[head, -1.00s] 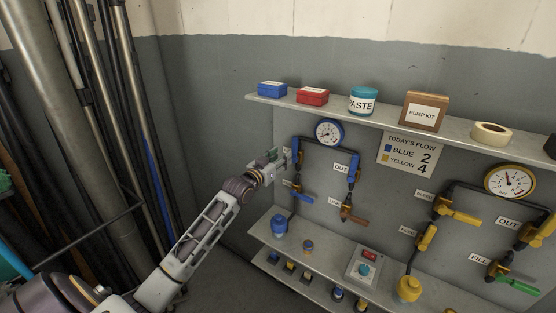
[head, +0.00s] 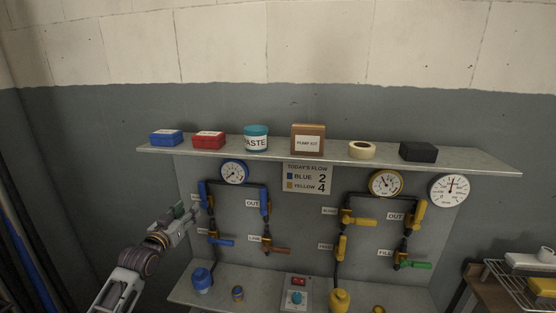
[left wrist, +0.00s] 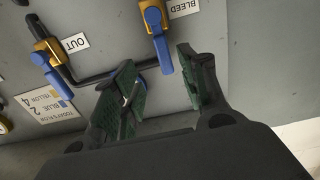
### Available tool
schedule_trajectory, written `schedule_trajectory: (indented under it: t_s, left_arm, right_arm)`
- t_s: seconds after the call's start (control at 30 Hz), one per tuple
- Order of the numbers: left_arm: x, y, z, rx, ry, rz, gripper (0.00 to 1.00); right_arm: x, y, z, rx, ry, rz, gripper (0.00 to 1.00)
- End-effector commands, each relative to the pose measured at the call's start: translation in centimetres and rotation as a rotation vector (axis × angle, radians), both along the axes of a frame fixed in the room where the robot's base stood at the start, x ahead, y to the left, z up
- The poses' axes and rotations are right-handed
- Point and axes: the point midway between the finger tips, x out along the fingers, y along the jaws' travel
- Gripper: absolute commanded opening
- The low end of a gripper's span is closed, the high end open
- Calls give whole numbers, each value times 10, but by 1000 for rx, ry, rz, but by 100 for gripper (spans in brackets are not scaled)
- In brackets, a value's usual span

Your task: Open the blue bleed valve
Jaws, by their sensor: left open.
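The bleed valve (head: 203,193) is the upper-left valve of the blue gauge's pipework in the head view. Its blue handle points up along the pipe. In the left wrist view, which is nearly upside down, the blue handle (left wrist: 163,54) sits on a brass body beside the BLEED label (left wrist: 184,8). My left gripper (head: 192,214) is open just left of this valve and partly covers its label in the head view. In the left wrist view the handle's end appears between the open fingertips (left wrist: 160,62); I cannot tell whether they touch it. My right gripper is out of view.
The OUT valve (head: 265,202) stands right of the bleed valve; another blue-handled valve (head: 222,241) sits below. A dark pipe (left wrist: 95,79) crosses close to one finger in the wrist view. A shelf (head: 230,154) with boxes overhangs the board. A lower ledge (head: 260,296) holds fittings.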

Motion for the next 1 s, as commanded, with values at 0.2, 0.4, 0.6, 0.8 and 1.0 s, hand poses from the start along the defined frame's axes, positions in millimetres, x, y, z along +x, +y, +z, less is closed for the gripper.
schedule_trajectory:
  t_s: [0.2,0.4,0.6,0.8,1.0]
  left_arm:
    - [-23,-28,-45,24,131,-18,43]
    - [-65,-62,-104,63,323,-38,43]
    - [-117,-91,-153,102,518,-54,43]
    - [-177,-113,-191,135,707,-63,43]
    - [-241,-130,-216,163,893,-68,43]
  right_arm:
    - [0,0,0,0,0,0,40]
    - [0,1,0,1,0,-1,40]
    - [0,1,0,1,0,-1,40]
    - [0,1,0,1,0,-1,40]
    - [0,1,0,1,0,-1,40]
